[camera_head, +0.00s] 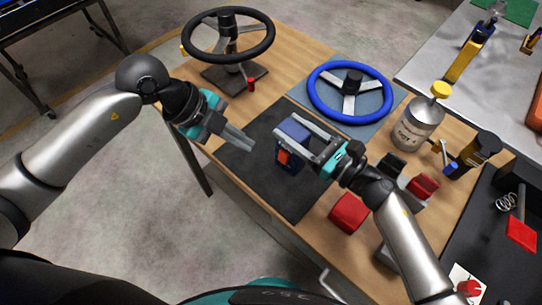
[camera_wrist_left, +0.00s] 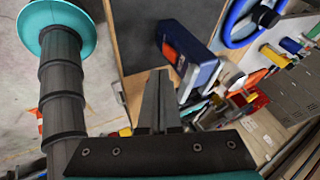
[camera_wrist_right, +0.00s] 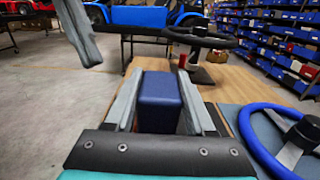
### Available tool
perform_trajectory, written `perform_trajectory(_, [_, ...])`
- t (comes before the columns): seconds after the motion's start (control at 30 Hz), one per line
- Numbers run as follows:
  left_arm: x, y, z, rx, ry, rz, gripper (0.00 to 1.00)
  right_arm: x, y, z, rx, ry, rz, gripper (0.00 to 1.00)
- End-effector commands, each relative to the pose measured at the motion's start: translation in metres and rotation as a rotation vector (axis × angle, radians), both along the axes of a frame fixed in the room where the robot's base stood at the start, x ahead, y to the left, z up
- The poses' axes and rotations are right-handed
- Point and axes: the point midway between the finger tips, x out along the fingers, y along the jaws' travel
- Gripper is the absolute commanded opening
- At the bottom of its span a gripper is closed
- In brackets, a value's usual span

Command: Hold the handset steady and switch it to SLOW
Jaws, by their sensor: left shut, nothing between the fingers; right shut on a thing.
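The blue handset (camera_head: 294,130) stands over the dark mat (camera_head: 262,184) on the wooden table. My right gripper (camera_head: 299,139) is shut on it, with a finger on either side. In the right wrist view the handset (camera_wrist_right: 160,101) shows its plain blue end between the fingers. In the left wrist view the handset (camera_wrist_left: 187,52) shows an orange-red part on a dark face; the switch position cannot be made out. My left gripper (camera_head: 248,146) is shut and empty, a short way left of the handset. Its closed fingers also show in the left wrist view (camera_wrist_left: 158,83).
A black steering wheel (camera_head: 228,37) on a stand and a blue steering wheel (camera_head: 350,92) are behind the handset. The mat's front part is clear.

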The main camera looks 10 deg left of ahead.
Motion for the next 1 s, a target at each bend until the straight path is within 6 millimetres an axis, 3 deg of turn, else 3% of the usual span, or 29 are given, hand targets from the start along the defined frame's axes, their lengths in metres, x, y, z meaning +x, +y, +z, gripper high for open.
perform_trajectory(0.37, [0.001,-0.007,-0.009,-0.005,0.002,0.0,0.0,0.0,0.0,-0.001,-0.002,0.001,0.0,0.0])
perform_trajectory(0.73, [0.01,-0.042,-0.063,-0.004,0.006,0.0,0.0,0.0,0.0,-0.001,-0.002,0.001,0.0,0.0])
perform_trajectory(1.0, [0.014,-0.055,-0.082,-0.003,0.002,-0.001,0.0,0.0,0.0,-0.001,-0.002,0.001,0.0,0.0])
